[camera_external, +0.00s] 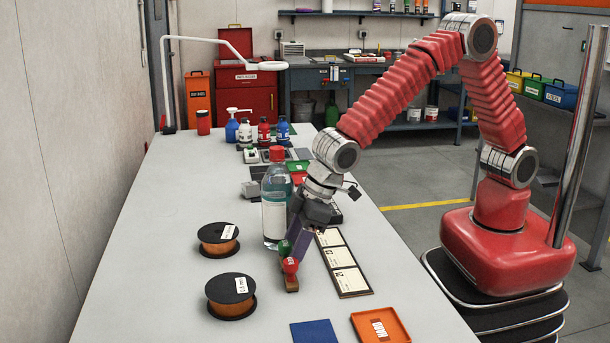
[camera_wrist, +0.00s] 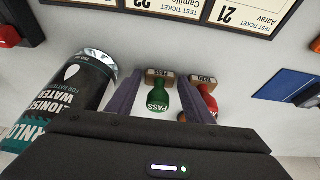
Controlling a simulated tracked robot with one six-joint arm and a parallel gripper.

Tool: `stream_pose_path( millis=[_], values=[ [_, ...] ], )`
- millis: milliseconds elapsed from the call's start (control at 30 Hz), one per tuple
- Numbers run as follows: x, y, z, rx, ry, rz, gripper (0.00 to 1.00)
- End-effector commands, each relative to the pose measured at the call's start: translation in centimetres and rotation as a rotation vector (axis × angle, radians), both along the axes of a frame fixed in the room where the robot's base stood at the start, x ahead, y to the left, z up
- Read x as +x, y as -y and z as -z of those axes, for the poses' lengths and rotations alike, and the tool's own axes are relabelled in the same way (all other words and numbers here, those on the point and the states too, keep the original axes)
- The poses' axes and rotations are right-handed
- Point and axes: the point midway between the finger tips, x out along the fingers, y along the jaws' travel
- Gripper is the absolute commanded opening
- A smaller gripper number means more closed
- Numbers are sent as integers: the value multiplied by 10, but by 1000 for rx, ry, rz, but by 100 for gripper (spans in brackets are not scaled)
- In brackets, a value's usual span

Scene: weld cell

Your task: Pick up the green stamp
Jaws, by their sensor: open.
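The green stamp (camera_wrist: 157,97) has a green handle marked PASS on a wooden base, and stands upright on the table. In the wrist view it lies between the two purple fingers of my gripper (camera_wrist: 160,100), which is open around it. In the external view the green stamp (camera_external: 284,249) shows only in part, beside the fingers of my gripper (camera_external: 297,240). I cannot tell whether either finger touches it. A red stamp (camera_wrist: 207,99) stands just to its right in the wrist view, close to the right finger; the red stamp (camera_external: 290,268) is nearer the camera in the external view.
A bottle of deionised water (camera_external: 275,205) stands close to my gripper; the bottle (camera_wrist: 70,95) is left of the fingers in the wrist view. Test ticket cards (camera_external: 342,262) lie to the right. Two wire spools (camera_external: 231,296), a blue pad (camera_external: 314,332) and an orange tray (camera_external: 381,326) are nearby.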

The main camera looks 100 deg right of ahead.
Motion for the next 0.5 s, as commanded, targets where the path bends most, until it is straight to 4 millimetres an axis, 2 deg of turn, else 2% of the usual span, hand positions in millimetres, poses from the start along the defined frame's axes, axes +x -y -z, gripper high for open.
stream_pose_path(
  millis=[233, 500],
  values=[
    [0, 0, 0, 0, 0, 0, 47],
    [0, 0, 0, 0, 0, 0, 29]
  ],
)
